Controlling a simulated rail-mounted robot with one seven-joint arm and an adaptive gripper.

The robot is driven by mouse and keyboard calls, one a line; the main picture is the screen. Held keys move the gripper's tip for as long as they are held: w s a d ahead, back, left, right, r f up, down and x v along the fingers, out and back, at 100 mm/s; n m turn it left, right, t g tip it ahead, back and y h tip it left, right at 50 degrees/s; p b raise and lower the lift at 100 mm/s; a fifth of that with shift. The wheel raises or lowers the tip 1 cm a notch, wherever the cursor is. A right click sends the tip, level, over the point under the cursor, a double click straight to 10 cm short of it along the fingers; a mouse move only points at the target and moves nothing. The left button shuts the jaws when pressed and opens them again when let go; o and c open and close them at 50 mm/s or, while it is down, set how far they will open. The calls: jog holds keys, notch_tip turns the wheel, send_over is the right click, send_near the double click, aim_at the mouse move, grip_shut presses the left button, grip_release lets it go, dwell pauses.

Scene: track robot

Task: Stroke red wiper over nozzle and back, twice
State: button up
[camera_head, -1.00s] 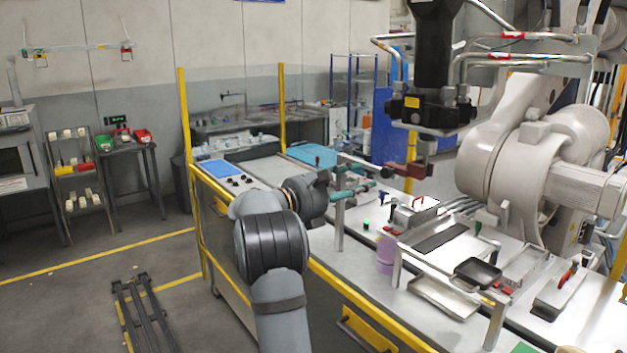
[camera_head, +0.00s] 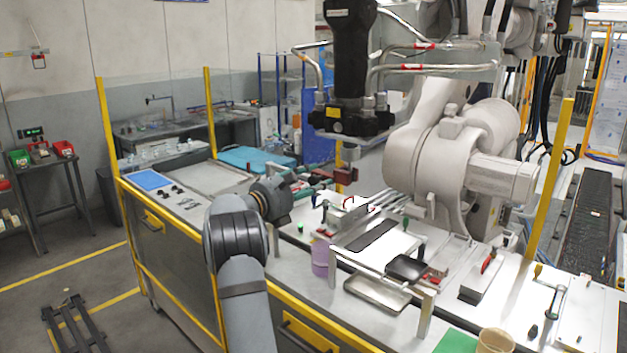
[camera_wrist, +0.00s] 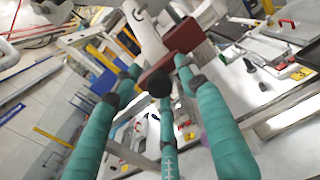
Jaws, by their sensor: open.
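My gripper (camera_head: 316,181) has teal-wrapped fingers and reaches over the workbench below the black tool head. In the wrist view the fingers of my gripper (camera_wrist: 158,70) are spread. A dark red block (camera_wrist: 187,50) with a black round end shows close to the fingertips; I cannot tell whether it touches them. I cannot tell for sure which part is the nozzle or which is the red wiper. A red-handled tool (camera_head: 488,262) lies on a bench plate at right.
A small grey box (camera_head: 345,216) with coloured handles stands below the tool head. A purple cylinder (camera_head: 320,257), a metal tray (camera_head: 376,293) and a black pan (camera_head: 408,267) stand nearer. A tan cup (camera_head: 495,341) is at the front. Yellow posts flank the bench.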

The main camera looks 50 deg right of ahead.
jog(key=shift+c, duration=0.6)
grip_shut()
